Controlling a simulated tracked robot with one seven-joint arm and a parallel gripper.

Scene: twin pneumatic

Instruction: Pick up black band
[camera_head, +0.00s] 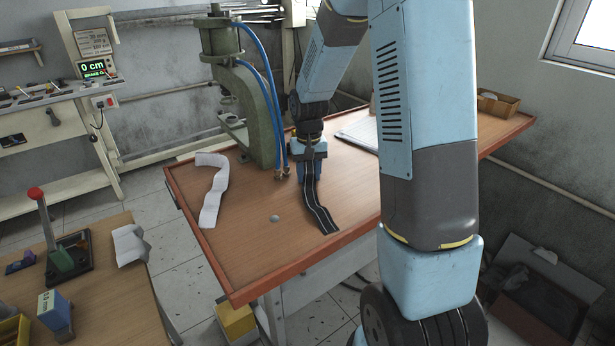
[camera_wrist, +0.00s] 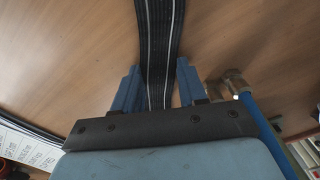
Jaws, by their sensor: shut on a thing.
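The black band (camera_head: 315,207) is a long strip with thin pale lines along it. In the head view it hangs from my gripper (camera_head: 310,168) and runs down toward the front of the brown table, its lower end at or near the tabletop. In the wrist view the band (camera_wrist: 160,40) passes between the two blue fingers of my gripper (camera_wrist: 158,88). The fingers are shut on the band. Its far end lies outside the wrist view, and I cannot tell how much of it touches the table.
A green press (camera_head: 262,110) with blue hoses stands just left of my gripper. A white strip (camera_head: 212,190) and a small grey disc (camera_head: 275,218) lie on the table (camera_head: 255,262). A wooden box (camera_head: 497,104) sits at the back right. The front of the tabletop is mostly clear.

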